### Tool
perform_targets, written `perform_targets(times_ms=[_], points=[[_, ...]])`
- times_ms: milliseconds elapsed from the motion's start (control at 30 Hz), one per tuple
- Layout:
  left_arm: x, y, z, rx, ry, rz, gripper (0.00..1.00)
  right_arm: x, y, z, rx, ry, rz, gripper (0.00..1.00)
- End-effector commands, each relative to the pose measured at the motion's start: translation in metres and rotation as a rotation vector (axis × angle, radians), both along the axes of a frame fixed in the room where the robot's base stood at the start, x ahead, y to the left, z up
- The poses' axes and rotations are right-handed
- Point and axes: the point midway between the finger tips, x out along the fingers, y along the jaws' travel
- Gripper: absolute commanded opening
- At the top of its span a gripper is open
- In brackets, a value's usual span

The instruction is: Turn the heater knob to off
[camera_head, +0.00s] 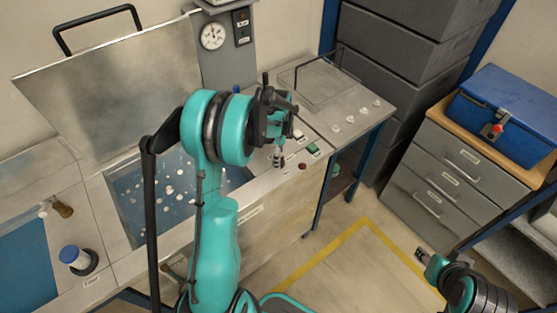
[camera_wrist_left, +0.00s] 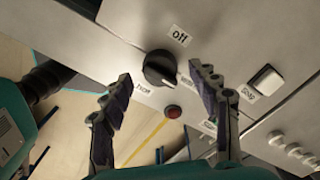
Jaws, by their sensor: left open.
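The heater knob (camera_wrist_left: 160,68) is a round black dial on the grey panel in the left wrist view. An "off" label (camera_wrist_left: 180,35) is above it, and other labels sit around it. A pale pointer mark on the knob seems to face the lower right, away from "off". My left gripper (camera_wrist_left: 161,74) is open, its two fingers on either side of the knob in that view; I cannot tell whether they touch it. In the head view my left gripper (camera_head: 279,156) is over the bench's front panel and covers the knob. My right gripper (camera_head: 424,258) is low at the right, far from the bench; its jaws are unclear.
A red button or lamp (camera_wrist_left: 172,111) and a white rocker switch (camera_wrist_left: 266,79) are near the knob. A raised metal lid (camera_head: 105,85) stands behind the open basin (camera_head: 125,210). A gauge (camera_head: 212,36) is at the back. Grey drawers (camera_head: 445,175) stand at the right.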

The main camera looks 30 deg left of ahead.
Motion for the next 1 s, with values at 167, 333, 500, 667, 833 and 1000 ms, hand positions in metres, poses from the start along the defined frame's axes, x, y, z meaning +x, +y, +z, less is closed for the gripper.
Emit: perform_targets(times_ms=[167,333,500,667,833,1000], points=[[0.0,0.0,-0.018,0.0,-0.001,0.0,0.6,0.0,0.0,-0.005,0.0,0.0,0.0,0.4],[0.0,0.0,-0.02,0.0,-0.001,0.001,0.6,0.0,0.0,-0.005,0.0,0.0,0.0,0.4],[0.0,0.0,-0.02,0.0,-0.001,0.001,0.53,0.0,0.0,-0.005,0.0,0.0,0.0,0.4],[0.0,0.0,-0.02,0.0,-0.001,0.001,0.1,0.0,0.0,-0.005,0.0,0.0,0.0,0.4],[0.0,0.0,-0.02,0.0,-0.001,0.003,0.1,0.0,0.0,-0.005,0.0,0.0,0.0,0.4],[0.0,0.0,-0.02,0.0,-0.001,0.027,0.1,0.0,0.0,-0.006,0.0,0.0,0.0,0.4]])
